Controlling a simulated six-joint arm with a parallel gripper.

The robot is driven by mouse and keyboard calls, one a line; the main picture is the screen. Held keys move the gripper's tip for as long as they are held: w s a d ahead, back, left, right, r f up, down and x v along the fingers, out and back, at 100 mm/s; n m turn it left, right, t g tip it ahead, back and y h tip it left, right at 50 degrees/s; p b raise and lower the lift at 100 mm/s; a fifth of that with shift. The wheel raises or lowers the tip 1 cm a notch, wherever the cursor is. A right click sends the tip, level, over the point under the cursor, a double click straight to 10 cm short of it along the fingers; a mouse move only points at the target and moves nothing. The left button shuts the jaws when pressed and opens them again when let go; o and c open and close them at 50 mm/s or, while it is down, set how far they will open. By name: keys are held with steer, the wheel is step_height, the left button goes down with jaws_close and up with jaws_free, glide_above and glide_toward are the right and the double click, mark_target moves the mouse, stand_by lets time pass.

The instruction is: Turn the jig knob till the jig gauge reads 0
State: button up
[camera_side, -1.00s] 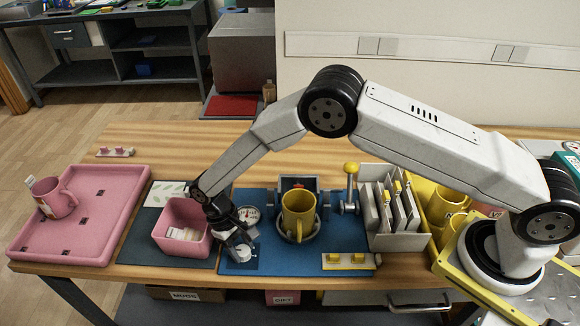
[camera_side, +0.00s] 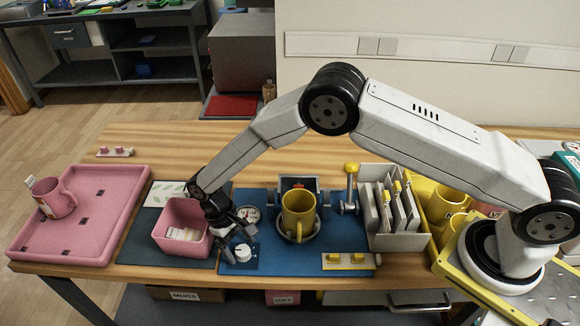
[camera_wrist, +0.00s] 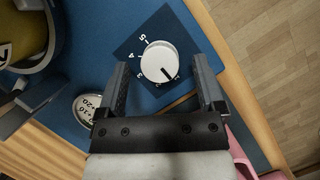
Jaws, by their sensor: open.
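The jig knob is a white round dial (camera_side: 243,251) on a dark blue square plate at the front left of the blue jig mat. In the wrist view the knob (camera_wrist: 157,60) has a black pointer line aimed to the lower right, with a number scale around it. My gripper (camera_side: 237,236) is open above the knob. In the wrist view its fingers (camera_wrist: 160,80) stand on either side of the knob, apart from it. The jig gauge (camera_side: 248,213) is a white dial just behind the knob. In the wrist view the gauge (camera_wrist: 84,106) is partly hidden; its needle cannot be read.
A yellow mug (camera_side: 297,212) stands in the jig, right of the gauge. A yellow-knobbed lever (camera_side: 351,183) is beside it. A pink bin (camera_side: 183,245) stands close left of my gripper. A pink tray (camera_side: 100,222) with a pink mug is further left.

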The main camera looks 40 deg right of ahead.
steer(key=v, duration=0.7)
steer(key=shift+d, duration=0.1)
steer(key=s+d+r+m+t+y, duration=0.1)
steer(key=s+d+r+t, duration=0.2)
steer(key=d+r, duration=0.75)
steer(key=s+d+r+m+t, duration=0.1)
steer(key=s+d+t, duration=0.3)
steer(key=s+d, duration=0.8)
steer(key=shift+s+d+r, duration=0.3)
steer(key=shift+s+d, duration=0.05)
steer(key=shift+s, duration=0.8)
